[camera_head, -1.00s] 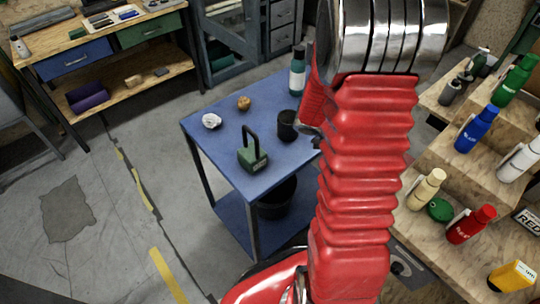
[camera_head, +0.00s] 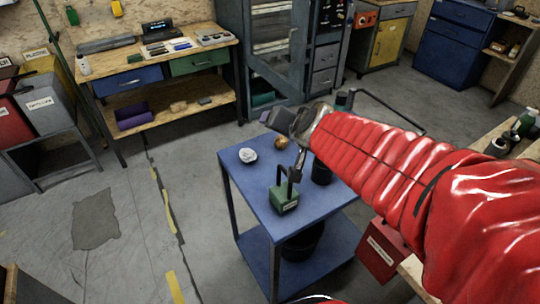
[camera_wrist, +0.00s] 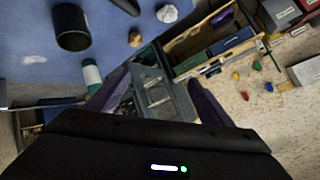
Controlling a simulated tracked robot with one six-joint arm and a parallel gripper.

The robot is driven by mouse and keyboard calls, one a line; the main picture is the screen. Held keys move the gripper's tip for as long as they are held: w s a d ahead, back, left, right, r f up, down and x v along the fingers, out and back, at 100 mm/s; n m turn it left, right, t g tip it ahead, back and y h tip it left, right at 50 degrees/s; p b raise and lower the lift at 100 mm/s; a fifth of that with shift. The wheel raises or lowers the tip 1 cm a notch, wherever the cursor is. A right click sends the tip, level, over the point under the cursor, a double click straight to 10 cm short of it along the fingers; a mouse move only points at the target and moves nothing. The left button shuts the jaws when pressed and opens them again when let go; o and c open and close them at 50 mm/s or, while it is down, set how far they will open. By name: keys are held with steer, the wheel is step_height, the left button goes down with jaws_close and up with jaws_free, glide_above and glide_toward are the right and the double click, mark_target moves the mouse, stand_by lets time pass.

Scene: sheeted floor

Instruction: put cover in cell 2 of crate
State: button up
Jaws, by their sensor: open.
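I cannot make out anything that is clearly the cover or a crate with cells in either view. My gripper (camera_head: 284,122) is above the far left part of the blue table (camera_head: 262,196) in the head view. In the wrist view my gripper (camera_wrist: 157,80) is open, with its two dark fingers spread and nothing seen between them but the distant background. My red-sleeved arm hides the table's right side.
The table holds a white crumpled lump (camera_head: 248,155), a brown ball (camera_head: 281,143), a green block with a black handle (camera_head: 284,199) and a black cup (camera_head: 321,171). A bottle (camera_wrist: 92,76) stands there too. A workbench (camera_head: 160,100) is behind; open floor is left.

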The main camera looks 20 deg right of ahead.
steer(key=s+a+f+n+g, duration=0.1)
steer(key=s+a+n+g, duration=0.1)
steer(key=s, duration=0.7)
steer(key=s+a+f+n+g, duration=0.1)
steer(key=s+a+n+g, duration=0.2)
steer(key=s, duration=0.7)
steer(key=n, duration=0.2)
steer(key=shift+s+a+n+y, duration=0.25)
steer(key=shift+s+n+y, duration=0.05)
